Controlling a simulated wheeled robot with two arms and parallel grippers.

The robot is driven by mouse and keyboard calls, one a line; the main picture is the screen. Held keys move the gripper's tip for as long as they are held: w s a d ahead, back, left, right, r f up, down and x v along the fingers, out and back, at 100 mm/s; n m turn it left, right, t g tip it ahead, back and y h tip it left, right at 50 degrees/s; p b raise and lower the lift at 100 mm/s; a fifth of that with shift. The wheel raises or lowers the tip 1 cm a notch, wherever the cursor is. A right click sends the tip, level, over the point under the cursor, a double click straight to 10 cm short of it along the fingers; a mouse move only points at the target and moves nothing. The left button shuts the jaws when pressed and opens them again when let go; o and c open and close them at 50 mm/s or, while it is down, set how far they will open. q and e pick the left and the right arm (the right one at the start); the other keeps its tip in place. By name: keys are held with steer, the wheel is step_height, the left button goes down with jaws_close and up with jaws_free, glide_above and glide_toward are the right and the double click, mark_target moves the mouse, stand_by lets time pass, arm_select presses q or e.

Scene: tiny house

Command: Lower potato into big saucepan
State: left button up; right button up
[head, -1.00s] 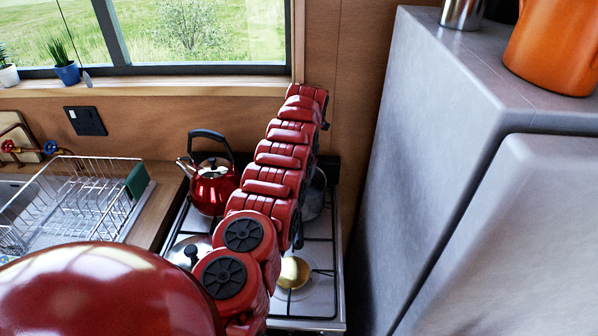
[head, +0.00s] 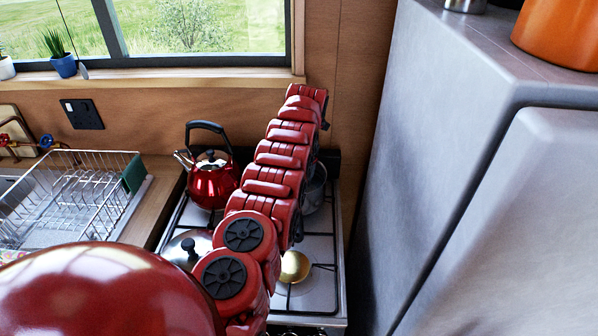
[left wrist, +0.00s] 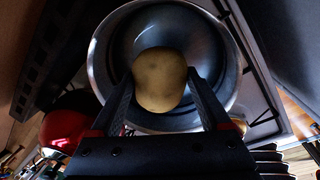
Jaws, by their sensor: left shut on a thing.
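The yellow-brown potato (left wrist: 160,78) is between the two black fingers of my left gripper (left wrist: 160,92), which is shut on it. In the left wrist view the potato appears over the open mouth of the big saucepan (left wrist: 101,60), a metal pan with a wide round rim. I cannot tell how far the potato is above the pan's bottom. In the head view only the right side of the saucepan (head: 317,188) shows behind my red arm at the back of the stove. The arm hides the gripper and potato there. My right gripper is not in view.
A red kettle (head: 211,183) stands left of the saucepan on the stove (head: 318,248). A metal lid (head: 186,247) and a brass-coloured round item (head: 294,267) are nearer. A dish rack (head: 75,195) is on the left counter. A tall grey cabinet (head: 440,130) closes the right side.

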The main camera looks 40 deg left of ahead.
arm_select(q)
steer(key=shift+f+b, duration=2.25)
steer(key=shift+f, duration=0.3)
stand_by(0.9)
steer(key=o, duration=1.3)
steer(key=shift+o, duration=0.2)
steer(key=shift+r, duration=0.1)
